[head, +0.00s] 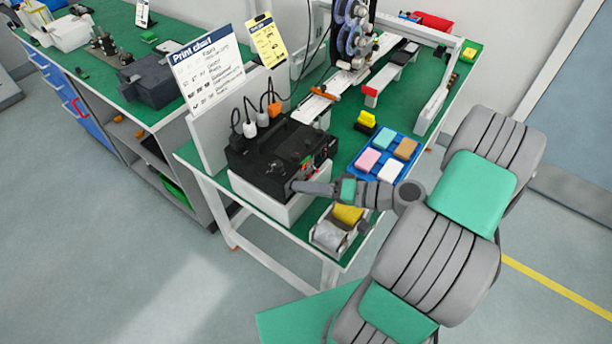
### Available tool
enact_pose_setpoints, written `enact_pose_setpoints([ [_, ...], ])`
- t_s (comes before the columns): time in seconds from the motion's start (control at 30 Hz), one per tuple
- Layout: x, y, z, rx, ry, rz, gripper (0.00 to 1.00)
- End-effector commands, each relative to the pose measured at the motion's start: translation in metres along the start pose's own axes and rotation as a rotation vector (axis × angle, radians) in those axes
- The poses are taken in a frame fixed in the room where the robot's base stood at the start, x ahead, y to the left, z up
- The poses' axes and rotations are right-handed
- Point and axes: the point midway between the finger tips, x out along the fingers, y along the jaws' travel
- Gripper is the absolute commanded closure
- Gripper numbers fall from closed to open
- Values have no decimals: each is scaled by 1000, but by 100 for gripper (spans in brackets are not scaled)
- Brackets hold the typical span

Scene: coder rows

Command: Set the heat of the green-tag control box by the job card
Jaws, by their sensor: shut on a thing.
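A black control box (272,150) sits on a white base near the front left of the green-topped bench. Small red and green marks show on its right part; I cannot tell which is the tag. My gripper (297,187) reaches in from the right to the box's lower front face. It is shut there, apparently on a knob, which the fingers hide. The heat setting is too small to read. A yellow card (267,42) stands behind the box, its small text unreadable. A white sign headed "Print chart" (206,72) stands to its left.
A blue tray (371,174) of coloured blocks lies right of the box. A holder with yellow and white rolls (338,228) stands below my gripper at the bench edge. A machine with reels (352,30) is farther back.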

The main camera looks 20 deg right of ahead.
Motion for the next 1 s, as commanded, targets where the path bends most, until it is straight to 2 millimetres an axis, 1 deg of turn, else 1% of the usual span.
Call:
enact_pose_setpoints([
  [0.03, -2, -9, -4, 35, -1, -14, 100],
  [0.2, -2, -8, -4, 127, -1, -52, 100],
  [0.5, -1, -4, -2, 236, -1, -97, 100],
  [1.0, 0, 3, 0, 276, 0, -114, 100],
])
